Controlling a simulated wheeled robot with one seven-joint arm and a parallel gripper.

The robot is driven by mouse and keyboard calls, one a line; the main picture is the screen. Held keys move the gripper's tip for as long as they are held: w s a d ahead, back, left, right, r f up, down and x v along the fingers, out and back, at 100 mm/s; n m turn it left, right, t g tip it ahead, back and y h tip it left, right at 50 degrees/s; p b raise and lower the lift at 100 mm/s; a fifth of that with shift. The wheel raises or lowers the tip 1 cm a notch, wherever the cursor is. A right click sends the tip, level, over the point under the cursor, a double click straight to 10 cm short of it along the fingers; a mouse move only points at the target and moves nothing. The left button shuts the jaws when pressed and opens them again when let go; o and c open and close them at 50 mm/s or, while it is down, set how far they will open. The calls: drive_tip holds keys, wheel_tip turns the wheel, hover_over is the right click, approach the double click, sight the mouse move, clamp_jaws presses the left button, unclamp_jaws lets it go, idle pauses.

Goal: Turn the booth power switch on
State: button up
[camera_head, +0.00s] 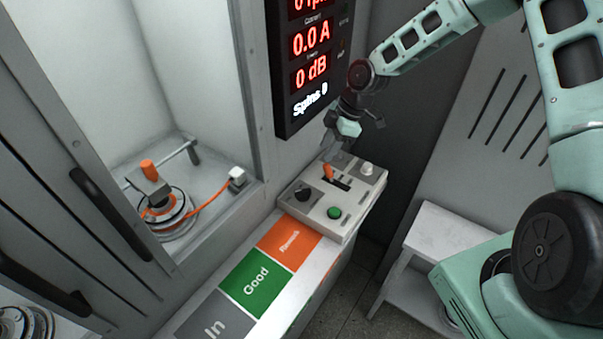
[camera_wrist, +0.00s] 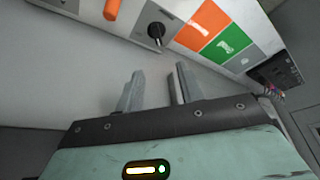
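A light grey control box (camera_head: 318,215) sits at the end of the ledge. It carries an orange lever (camera_head: 328,172) in a dark slot, a black rotary knob (camera_head: 302,194), a green button (camera_head: 335,213) and a pale knob (camera_head: 367,169). No readable label shows which one is the booth power switch. My gripper (camera_head: 338,152) is above the back of the box, close to the orange lever in the picture. In the wrist view the black knob (camera_wrist: 156,32) and the orange lever (camera_wrist: 112,9) lie beyond the fingertips. The gripper's fingers (camera_wrist: 158,80) are apart with nothing between them.
A display (camera_head: 310,60) on the wall behind reads 0.0 A and 0 dB. A booth at left holds a hub motor (camera_head: 165,212) with an orange cable. The ledge has a grey In, a green Good (camera_head: 257,282) and an orange Rework (camera_head: 289,243) area, all empty.

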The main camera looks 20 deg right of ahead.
sight(303, 190)
drive_tip(key=p+x, duration=0.1)
drive_tip(key=x, duration=0.5)
drive_tip(key=p+x, duration=0.2)
drive_tip(key=x, duration=0.3)
drive_tip(key=p+x, duration=0.2)
drive_tip(key=x, duration=0.4)
drive_tip(key=shift+w+d+f, duration=0.1)
drive_tip(key=shift+w+f, duration=0.2)
drive_tip(key=shift+f, duration=0.05)
drive_tip(key=shift+c, duration=0.4)
clamp_jaws()
